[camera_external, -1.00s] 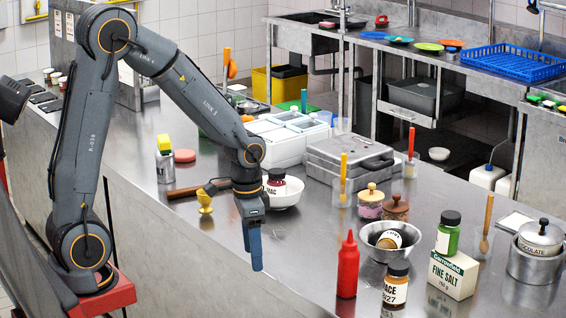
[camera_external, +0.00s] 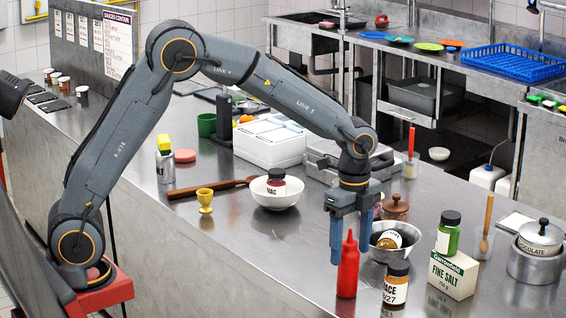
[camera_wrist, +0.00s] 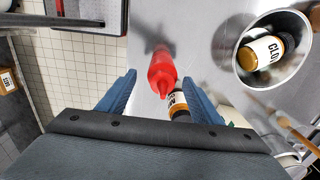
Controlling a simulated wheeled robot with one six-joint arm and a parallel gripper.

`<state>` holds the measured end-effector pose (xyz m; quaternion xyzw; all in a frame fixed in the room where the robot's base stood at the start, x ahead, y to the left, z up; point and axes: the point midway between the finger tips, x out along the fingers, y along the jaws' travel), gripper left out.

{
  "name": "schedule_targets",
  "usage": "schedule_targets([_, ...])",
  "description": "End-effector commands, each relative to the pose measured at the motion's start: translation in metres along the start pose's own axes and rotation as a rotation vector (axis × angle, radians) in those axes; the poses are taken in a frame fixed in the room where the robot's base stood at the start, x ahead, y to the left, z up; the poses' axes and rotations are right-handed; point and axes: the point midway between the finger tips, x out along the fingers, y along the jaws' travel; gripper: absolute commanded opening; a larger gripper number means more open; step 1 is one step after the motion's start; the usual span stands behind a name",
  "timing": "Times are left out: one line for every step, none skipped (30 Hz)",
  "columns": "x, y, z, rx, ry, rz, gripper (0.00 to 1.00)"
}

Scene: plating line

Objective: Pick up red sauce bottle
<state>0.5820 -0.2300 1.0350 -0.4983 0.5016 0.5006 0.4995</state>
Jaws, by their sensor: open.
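The red sauce bottle (camera_external: 348,272) stands upright on the steel counter near its front edge. My gripper (camera_external: 350,250) is open, pointing down, with its blue fingers around the level of the bottle's upper part in the external view. In the wrist view the red bottle (camera_wrist: 162,72) shows ahead between the two open fingers of my gripper (camera_wrist: 160,92), its nozzle toward the camera. Nothing is held. I cannot tell whether a finger touches the bottle.
A labelled jar (camera_external: 396,288) stands close to the right of the bottle. A metal bowl (camera_external: 378,252) with a jar lying in it is just behind. A salt box (camera_external: 452,277) stands further right. The counter left of the bottle (camera_external: 270,262) is clear.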

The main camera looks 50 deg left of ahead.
Motion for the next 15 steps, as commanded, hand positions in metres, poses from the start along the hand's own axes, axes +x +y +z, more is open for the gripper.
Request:
schedule_targets([0.006,0.000,0.002,-0.001,-0.002,0.004,0.59])
schedule_targets([0.011,0.000,0.003,-0.002,-0.002,0.005,0.59])
schedule_targets([0.016,-0.001,0.004,-0.002,-0.001,0.004,0.59])
schedule_targets([0.021,-0.001,0.003,-0.001,-0.001,0.003,0.59])
schedule_targets([0.025,-0.001,0.003,-0.001,-0.001,0.004,0.59])
schedule_targets([0.029,-0.002,0.003,-0.001,-0.001,0.002,0.59])
schedule_targets([0.032,-0.002,0.003,-0.001,0.000,0.001,0.59])
schedule_targets([0.034,-0.002,0.003,-0.001,0.000,0.001,0.59])
schedule_targets([0.036,-0.002,0.003,-0.001,0.000,0.001,0.59])
schedule_targets([0.038,-0.002,0.003,-0.001,0.000,0.000,0.59])
schedule_targets([0.038,-0.002,0.003,-0.001,0.000,0.000,0.59])
schedule_targets([0.039,-0.002,0.003,-0.001,0.000,-0.001,0.59])
schedule_targets([0.039,-0.003,0.003,-0.001,0.000,-0.001,0.59])
schedule_targets([0.039,-0.003,0.003,-0.001,0.000,-0.001,0.59])
schedule_targets([0.039,-0.003,0.003,-0.001,0.000,-0.001,0.59])
